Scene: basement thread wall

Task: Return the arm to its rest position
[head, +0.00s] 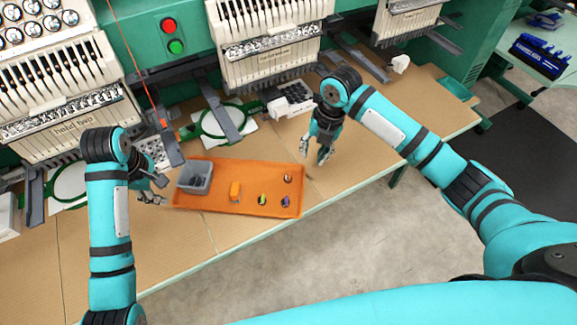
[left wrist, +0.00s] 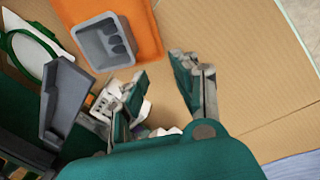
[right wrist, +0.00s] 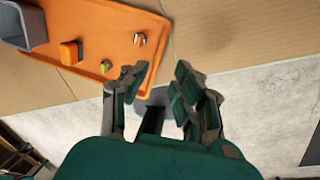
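My left gripper (head: 154,189) is at the left end of the orange tray (head: 225,207). Its two fingers are spread with nothing between the tips in the left wrist view (left wrist: 162,82). My right gripper (head: 315,152) hangs above the table, beyond the tray's right end. Its fingers are apart and empty in the right wrist view (right wrist: 158,82). Both arms are bent and reach forward over the table. The tray holds a grey bin (head: 207,172) with dark round items, an orange block (head: 235,191) and several small coloured spools (head: 262,199).
Embroidery machine heads (head: 270,45) stand along the back, with green hoops (head: 222,120) beneath them. A white box with a grid top (head: 291,99) lies behind my right gripper. Bare table (head: 420,112) shows at the right. Open concrete floor lies in front.

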